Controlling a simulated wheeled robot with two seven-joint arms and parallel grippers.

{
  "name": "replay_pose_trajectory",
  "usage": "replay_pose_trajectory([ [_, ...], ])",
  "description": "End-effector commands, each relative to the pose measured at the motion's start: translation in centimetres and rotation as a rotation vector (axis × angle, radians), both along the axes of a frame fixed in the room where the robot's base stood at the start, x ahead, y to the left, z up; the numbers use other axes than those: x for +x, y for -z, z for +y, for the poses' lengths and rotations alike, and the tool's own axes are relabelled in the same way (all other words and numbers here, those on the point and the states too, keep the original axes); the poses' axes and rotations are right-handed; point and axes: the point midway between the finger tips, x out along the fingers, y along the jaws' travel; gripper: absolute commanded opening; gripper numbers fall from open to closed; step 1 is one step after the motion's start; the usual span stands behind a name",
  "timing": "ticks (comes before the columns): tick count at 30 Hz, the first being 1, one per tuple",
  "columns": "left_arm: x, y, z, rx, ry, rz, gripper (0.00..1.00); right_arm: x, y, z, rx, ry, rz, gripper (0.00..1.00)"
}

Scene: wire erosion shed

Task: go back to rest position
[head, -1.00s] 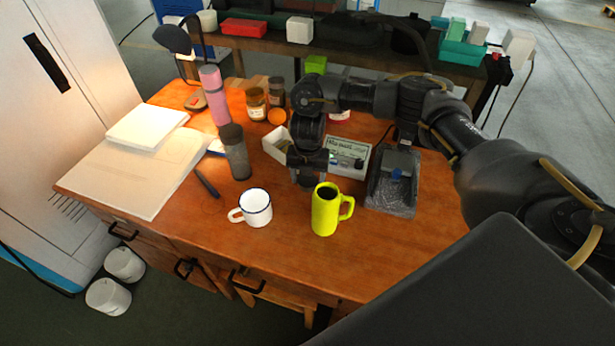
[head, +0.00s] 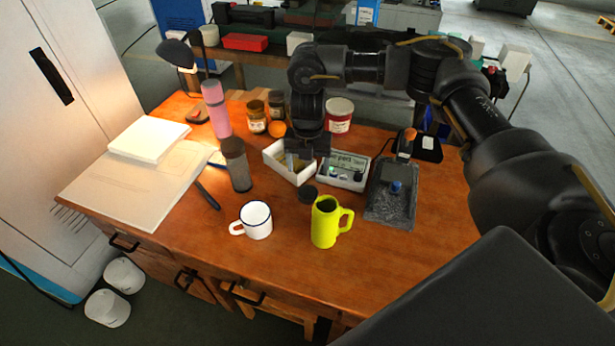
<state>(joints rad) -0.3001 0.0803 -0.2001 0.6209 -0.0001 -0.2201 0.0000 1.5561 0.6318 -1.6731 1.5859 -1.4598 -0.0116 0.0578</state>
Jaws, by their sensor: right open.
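My right gripper (head: 306,158) hangs from the arm that comes in from the right. It is open and sits above the table, in front of the white tray (head: 273,160) and the meter box (head: 344,180), partly covering them. I see nothing held in it. My left gripper is not in view.
A white enamel mug (head: 257,222), a dark grey cylinder (head: 237,166) and a pink bottle (head: 215,109) stand on the wooden table (head: 225,268). A desk lamp (head: 176,53) is at the back left. A grey tray (head: 391,207) lies right. The table's front is clear.

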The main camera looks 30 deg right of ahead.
Motion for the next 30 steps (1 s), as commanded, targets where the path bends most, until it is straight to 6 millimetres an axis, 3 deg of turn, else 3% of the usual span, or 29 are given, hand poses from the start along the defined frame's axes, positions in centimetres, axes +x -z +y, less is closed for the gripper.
replay_pose_trajectory([
  [6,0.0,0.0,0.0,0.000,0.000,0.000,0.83,0.0,-1.8,0.0,-0.001,0.000,-0.001,0.76],
  [17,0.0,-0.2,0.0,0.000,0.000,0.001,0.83,0.0,-2.1,0.0,0.000,0.000,0.000,0.76],
  [30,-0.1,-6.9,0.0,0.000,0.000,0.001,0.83,0.0,-8.8,0.0,0.000,0.000,0.000,0.76],
])
